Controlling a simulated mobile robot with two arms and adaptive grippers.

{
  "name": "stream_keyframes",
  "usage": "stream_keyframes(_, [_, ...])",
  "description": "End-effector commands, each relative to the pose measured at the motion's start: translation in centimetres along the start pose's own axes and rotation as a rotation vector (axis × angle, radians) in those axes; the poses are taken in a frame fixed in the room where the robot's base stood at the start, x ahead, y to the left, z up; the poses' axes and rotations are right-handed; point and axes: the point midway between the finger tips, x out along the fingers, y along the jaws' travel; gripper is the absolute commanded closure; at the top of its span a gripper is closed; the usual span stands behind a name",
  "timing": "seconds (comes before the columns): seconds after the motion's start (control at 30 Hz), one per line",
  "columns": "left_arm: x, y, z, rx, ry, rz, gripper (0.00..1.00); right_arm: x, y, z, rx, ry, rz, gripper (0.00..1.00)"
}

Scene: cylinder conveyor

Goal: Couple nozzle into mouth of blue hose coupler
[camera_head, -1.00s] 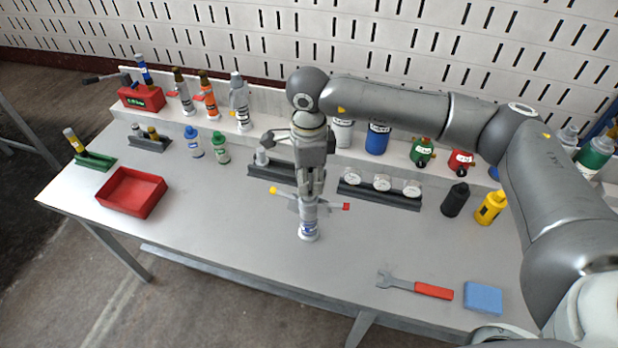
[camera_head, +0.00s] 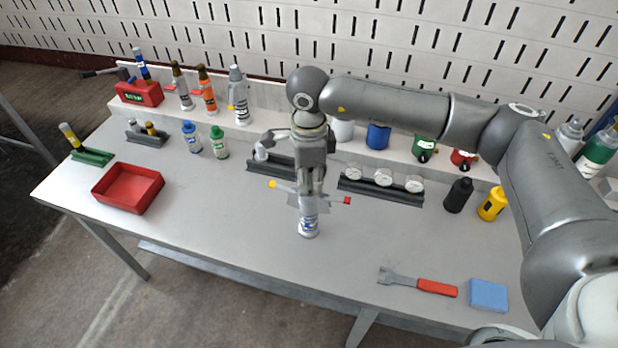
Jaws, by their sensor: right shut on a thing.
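A pale upright hose coupler with a blue marking (camera_head: 308,226) stands on the table in front of me. Its two levers, one yellow-tipped and one red-tipped, spread out to the sides. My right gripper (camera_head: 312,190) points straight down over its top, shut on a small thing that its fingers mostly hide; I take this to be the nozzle. The fingers overlap the coupler's mouth, so I cannot tell how deep the nozzle sits. My left gripper is not in view.
A red tray (camera_head: 128,188) lies at the left. A rack of gauges (camera_head: 381,187) stands behind to the right. A wrench (camera_head: 436,287) and a blue block (camera_head: 488,294) lie at front right. Bottles and couplers line the back. The front middle is clear.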

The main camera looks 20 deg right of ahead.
Motion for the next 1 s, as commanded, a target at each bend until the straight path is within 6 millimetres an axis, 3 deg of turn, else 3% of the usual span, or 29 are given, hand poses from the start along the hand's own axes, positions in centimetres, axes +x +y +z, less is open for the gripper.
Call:
stream_keyframes(0.03, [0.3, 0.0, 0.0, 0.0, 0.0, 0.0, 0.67, 0.4, 0.1, 0.0, 0.0, 0.001, 0.002, 1.0])
stream_keyframes(0.07, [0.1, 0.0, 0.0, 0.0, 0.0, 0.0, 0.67, 0.2, 0.1, 0.0, 0.0, 0.001, 0.002, 0.74])
stream_keyframes(0.23, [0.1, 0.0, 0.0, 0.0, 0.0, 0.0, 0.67, 0.2, 0.1, 0.0, 0.0, 0.002, 0.002, 0.53])
stream_keyframes(0.63, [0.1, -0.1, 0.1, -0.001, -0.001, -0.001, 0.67, -0.5, 0.0, 0.0, 0.0, 0.0, 0.0, 0.53])
stream_keyframes(0.77, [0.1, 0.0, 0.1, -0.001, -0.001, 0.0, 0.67, -2.4, -0.1, 0.0, 0.0, -0.001, -0.002, 0.53])
stream_keyframes(1.0, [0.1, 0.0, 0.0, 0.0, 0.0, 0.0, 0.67, -7.7, -0.1, 0.1, 0.0, -0.001, -0.003, 0.53])
